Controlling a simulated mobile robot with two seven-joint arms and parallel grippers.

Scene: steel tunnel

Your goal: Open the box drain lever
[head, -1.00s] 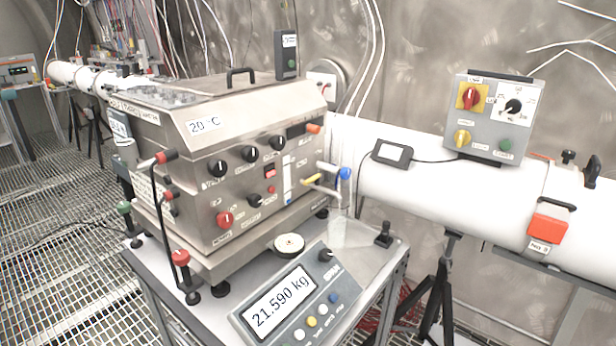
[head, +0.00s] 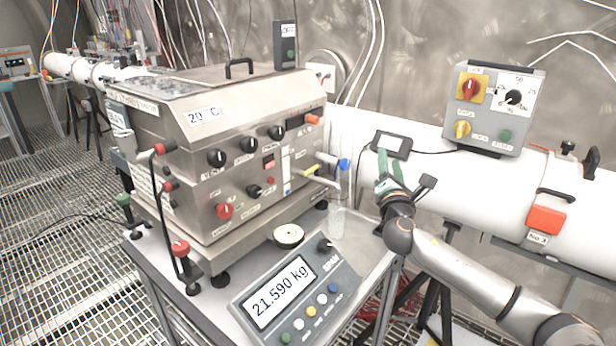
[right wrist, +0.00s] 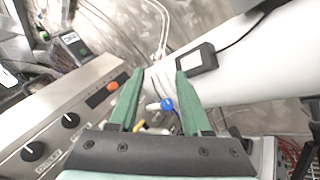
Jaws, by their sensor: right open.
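The steel box (head: 230,150) stands on the cart. At its right side short pipes stick out, with a yellow lever (head: 311,170) and a blue handle (head: 344,165); I cannot tell from labels which is the drain lever. My left gripper is out of view.
A scale (head: 295,293) reading 21.590 kg sits on the cart's front, with a small round dish (head: 289,235) behind it.

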